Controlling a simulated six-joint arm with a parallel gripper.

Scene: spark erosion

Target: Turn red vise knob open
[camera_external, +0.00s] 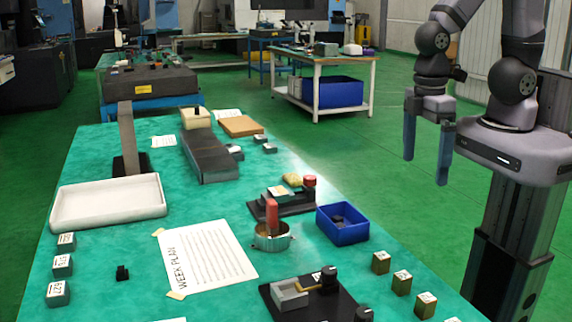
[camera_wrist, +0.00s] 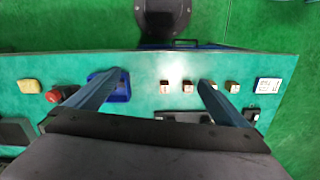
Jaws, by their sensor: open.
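The red vise knob (camera_external: 309,181) sits at the right end of a dark vise (camera_external: 284,203) on the green table. In the wrist view the red knob (camera_wrist: 53,96) shows at the left, beside the left finger; most of its vise is hidden by my gripper. My gripper (camera_external: 427,165) hangs above the floor beyond the table's right edge, fingers down, wide apart and empty. It is well away from the knob. In the wrist view my gripper (camera_wrist: 155,95) spans the table edge, with its fingers left and right.
A blue bin (camera_external: 343,233) stands right of the vise, and a metal cup (camera_external: 271,241) with a red-handled item stands in front of it. A yellow block (camera_external: 293,180) lies behind. A second dark fixture (camera_external: 290,297) and several numbered blocks are nearer the camera.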

